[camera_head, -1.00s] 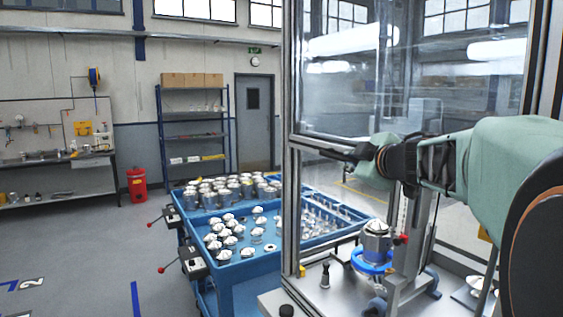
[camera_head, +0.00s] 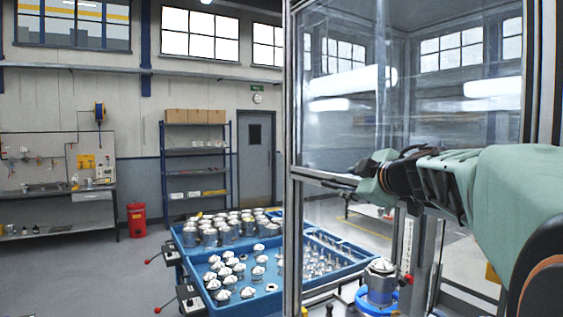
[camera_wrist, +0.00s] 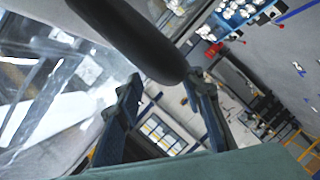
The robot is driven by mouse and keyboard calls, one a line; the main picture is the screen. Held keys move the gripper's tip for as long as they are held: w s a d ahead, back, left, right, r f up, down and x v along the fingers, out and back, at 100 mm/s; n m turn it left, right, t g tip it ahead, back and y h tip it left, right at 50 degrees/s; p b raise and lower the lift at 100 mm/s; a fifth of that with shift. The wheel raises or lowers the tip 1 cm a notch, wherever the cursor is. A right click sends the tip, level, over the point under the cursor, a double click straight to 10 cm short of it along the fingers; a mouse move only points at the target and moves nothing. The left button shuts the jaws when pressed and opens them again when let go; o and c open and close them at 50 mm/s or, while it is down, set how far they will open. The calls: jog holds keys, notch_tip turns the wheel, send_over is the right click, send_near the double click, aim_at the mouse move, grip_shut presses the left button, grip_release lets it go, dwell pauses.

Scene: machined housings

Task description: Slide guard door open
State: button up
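The guard door is a clear panel in a grey metal frame (camera_head: 293,150), standing upright at centre right in the head view. Its lower rail runs behind my gripper (camera_head: 362,177), which is at rail height, right of the door's left post. In the wrist view my gripper's two fingers (camera_wrist: 163,88) are apart. A thick dark bar (camera_wrist: 130,38), which looks like a handle, comes from the top left and ends near the right fingertip. I cannot tell whether the fingers touch it. Clear panel shows at the left of the wrist view.
Inside the enclosure a machined housing (camera_head: 381,268) sits on a blue ring fixture (camera_head: 376,300). A blue cart (camera_head: 262,300) with several metal parts stands left of the door post. Open floor (camera_head: 80,275) lies further left, with a red bin (camera_head: 136,220) by the wall.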

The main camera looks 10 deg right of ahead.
jog(key=r, duration=0.6)
jog(key=shift+s+d+r, duration=0.15)
jog(key=shift+s+d, duration=0.05)
jog(key=shift+s, duration=0.15)
jog(key=shift+w+a+f, duration=0.1)
jog(key=shift+w+f, duration=0.1)
jog(key=shift+w, duration=0.15)
jog(key=shift+s+a, duration=0.1)
